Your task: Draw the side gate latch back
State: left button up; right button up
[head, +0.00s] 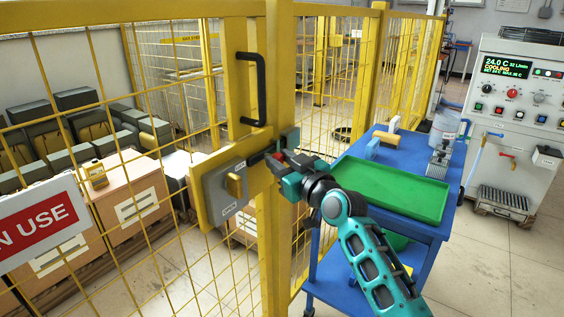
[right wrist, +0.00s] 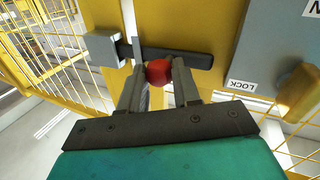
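The side gate latch is a dark sliding bar (right wrist: 195,57) with a red knob (right wrist: 159,72), mounted on the yellow gate frame. In the head view the bar (head: 262,153) lies between the gate post and a grey lock box (head: 226,190) with a yellow handle. My right gripper (right wrist: 160,80) has a finger on each side of the red knob, with no clear gap. It also shows in the head view (head: 279,160). My left gripper is out of view.
A black gate handle (head: 262,88) is above the latch. A blue cart (head: 420,228) with a green tray (head: 388,190) stands to the right, close to my right arm. A white control cabinet (head: 520,110) is beyond it. Yellow mesh fencing spans the left.

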grip_shut()
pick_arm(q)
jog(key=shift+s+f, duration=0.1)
pick_arm(e)
jog(key=shift+s+a+r+p, duration=0.15)
jog(key=shift+s+a+p, duration=0.55)
jog(key=shift+s+p, duration=0.4)
jog(key=s+a+p, duration=0.2)
jog(key=p, duration=0.1)
jog(key=shift+s, duration=0.25)
jog(key=shift+s+a, duration=0.15)
jog(key=shift+s, duration=0.05)
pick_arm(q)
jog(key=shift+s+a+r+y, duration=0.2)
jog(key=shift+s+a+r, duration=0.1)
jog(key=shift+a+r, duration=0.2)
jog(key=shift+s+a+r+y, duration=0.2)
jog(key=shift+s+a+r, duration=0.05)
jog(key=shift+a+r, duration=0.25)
pick_arm(e)
jog(key=shift+s+a+f, duration=0.1)
jog(key=shift+f, duration=0.15)
